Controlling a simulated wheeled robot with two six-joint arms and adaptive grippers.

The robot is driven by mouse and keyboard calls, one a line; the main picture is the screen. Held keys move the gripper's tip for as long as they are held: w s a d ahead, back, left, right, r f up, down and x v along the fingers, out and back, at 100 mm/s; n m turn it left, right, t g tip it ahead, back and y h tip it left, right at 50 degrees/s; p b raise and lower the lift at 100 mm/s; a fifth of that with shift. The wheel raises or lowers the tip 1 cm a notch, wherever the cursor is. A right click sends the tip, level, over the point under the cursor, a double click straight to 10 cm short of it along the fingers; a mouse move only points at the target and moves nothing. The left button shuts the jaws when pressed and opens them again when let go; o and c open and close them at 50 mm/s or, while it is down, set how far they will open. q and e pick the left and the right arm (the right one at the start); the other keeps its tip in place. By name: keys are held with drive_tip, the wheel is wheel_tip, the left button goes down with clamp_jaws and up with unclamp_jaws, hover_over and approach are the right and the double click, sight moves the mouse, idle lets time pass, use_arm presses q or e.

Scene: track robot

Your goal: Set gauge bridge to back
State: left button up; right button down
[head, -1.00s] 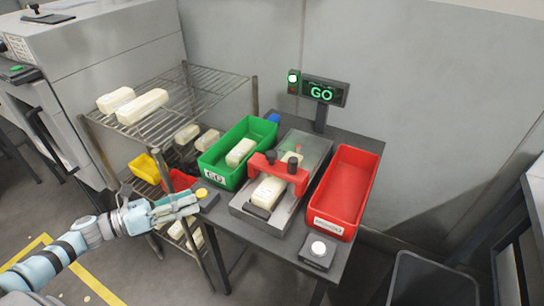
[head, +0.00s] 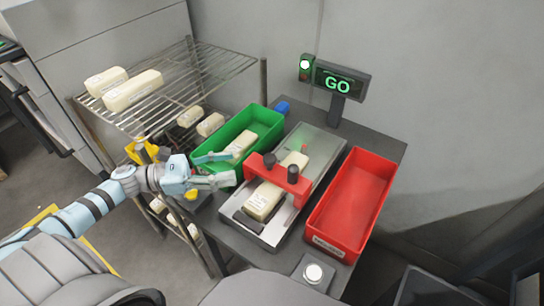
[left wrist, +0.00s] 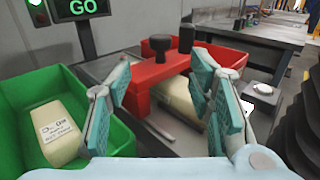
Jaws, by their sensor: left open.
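The red gauge bridge (head: 278,180) straddles the metal track plate (head: 322,150) on the table, with dark knobs on top. A pale block (head: 262,203) lies under it and sticks out at the front and back. In the left wrist view the bridge (left wrist: 152,76) stands just ahead, between and beyond the fingers. My left gripper (head: 228,168) is open and empty, left of the bridge and over the front part of the green bin. It also shows in the left wrist view (left wrist: 165,92), its teal pads wide apart. My right gripper is not in view.
The green bin (head: 264,120) holds a pale block (head: 240,144). A red bin (head: 360,200) stands right of the track. A lit GO sign (head: 338,84) stands at the back. A white button (head: 314,273) is at the front. A wire rack (head: 190,80) with blocks is left.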

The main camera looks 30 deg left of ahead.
sight(270, 161)
use_arm(q)
drive_tip(key=p+x, duration=0.1)
drive_tip(key=x, duration=0.9)
drive_tip(key=shift+w, duration=0.15)
drive_tip(key=shift+w+d, duration=0.2)
drive_tip(key=shift+d, duration=0.25)
drive_tip(key=shift+c, duration=0.5)
clamp_jaws()
